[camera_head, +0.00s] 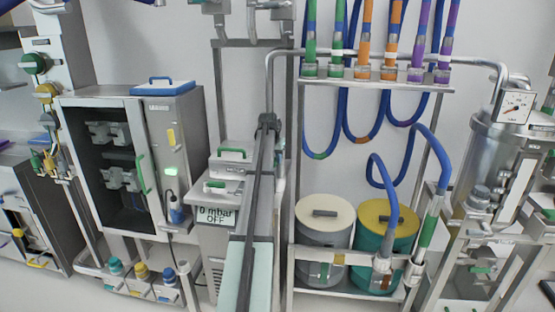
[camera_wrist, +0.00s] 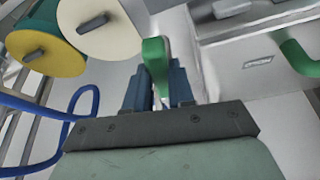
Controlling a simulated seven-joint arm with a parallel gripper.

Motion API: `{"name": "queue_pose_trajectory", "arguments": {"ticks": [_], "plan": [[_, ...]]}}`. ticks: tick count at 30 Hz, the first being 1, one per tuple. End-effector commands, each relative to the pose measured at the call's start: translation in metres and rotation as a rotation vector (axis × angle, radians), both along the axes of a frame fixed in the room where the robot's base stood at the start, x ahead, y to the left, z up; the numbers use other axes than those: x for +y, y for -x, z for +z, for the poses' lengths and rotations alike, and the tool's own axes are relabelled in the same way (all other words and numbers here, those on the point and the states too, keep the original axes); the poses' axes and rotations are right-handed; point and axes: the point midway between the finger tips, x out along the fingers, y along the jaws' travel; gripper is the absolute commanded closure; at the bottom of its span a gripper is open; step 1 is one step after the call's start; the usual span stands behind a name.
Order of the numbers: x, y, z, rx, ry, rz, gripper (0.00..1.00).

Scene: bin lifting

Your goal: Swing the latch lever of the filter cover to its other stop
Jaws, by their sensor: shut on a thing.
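The green latch lever (camera_wrist: 156,52) stands between the two blue fingers of my gripper (camera_wrist: 157,76) in the wrist view. The fingers are shut on it, one on each side. The lever's rounded end sticks out past the fingertips, and its pivot cannot be made out. Beside it is a pale grey housing (camera_wrist: 240,82) with a small label and a green handle (camera_wrist: 300,57). In the head view, my arm runs up the middle and hides most of the gripper and lever. Which part is the filter cover is not clear.
A cream-lidded drum (camera_head: 324,218) and a yellow-lidded drum (camera_head: 388,226) stand right of my arm, under hanging blue hoses (camera_head: 383,130). An open grey cabinet (camera_head: 183,125) stands at left. A unit with a "0 mbar OFF" sign (camera_head: 217,215) is close beside my arm.

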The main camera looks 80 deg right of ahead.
Motion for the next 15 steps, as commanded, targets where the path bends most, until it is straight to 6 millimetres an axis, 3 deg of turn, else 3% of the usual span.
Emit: {"name": "queue_pose_trajectory", "arguments": {"ticks": [15], "plan": [[-0.016,-0.031,0.000,0.003,-0.002,-0.482,1.00]]}}
